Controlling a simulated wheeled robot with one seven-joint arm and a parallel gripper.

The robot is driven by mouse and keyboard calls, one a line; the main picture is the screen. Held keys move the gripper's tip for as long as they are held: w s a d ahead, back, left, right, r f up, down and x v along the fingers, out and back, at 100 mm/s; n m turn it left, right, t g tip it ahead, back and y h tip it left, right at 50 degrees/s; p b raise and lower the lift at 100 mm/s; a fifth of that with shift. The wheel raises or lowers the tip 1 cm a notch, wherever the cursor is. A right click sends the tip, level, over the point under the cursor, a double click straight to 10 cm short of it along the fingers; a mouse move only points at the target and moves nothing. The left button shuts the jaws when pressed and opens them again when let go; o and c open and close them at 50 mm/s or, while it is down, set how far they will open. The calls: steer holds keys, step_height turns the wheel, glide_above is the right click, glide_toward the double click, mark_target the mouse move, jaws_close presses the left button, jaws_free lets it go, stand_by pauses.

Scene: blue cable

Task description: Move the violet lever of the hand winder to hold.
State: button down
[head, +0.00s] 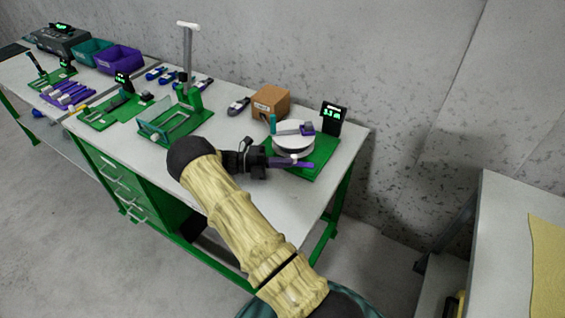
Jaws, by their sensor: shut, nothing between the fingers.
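The hand winder stands at the right end of the bench, with a green base (322,166), a white drum (293,144) and a small black display (334,119) with green digits. A violet bar, which looks like the lever (305,164), lies along the front of the base below the drum. A smaller violet part (307,129) sits on top by the white crank. My gripper (266,160) is shut and empty. It is at the left end of the violet bar; I cannot tell whether it touches. The bar's left end is partly hidden by the gripper. Lever position marks are too small to read.
A green fixture (178,122) with a tall white post is to the left. Teal (91,51) and violet (118,59) bins and several tools fill the far left. The bench front near my arm is clear.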

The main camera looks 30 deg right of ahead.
steer(key=b+v, duration=0.1)
steer(key=v, duration=0.6)
steer(key=shift+w+a, duration=0.2)
steer(key=shift+a, duration=0.05)
stand_by(0.3)
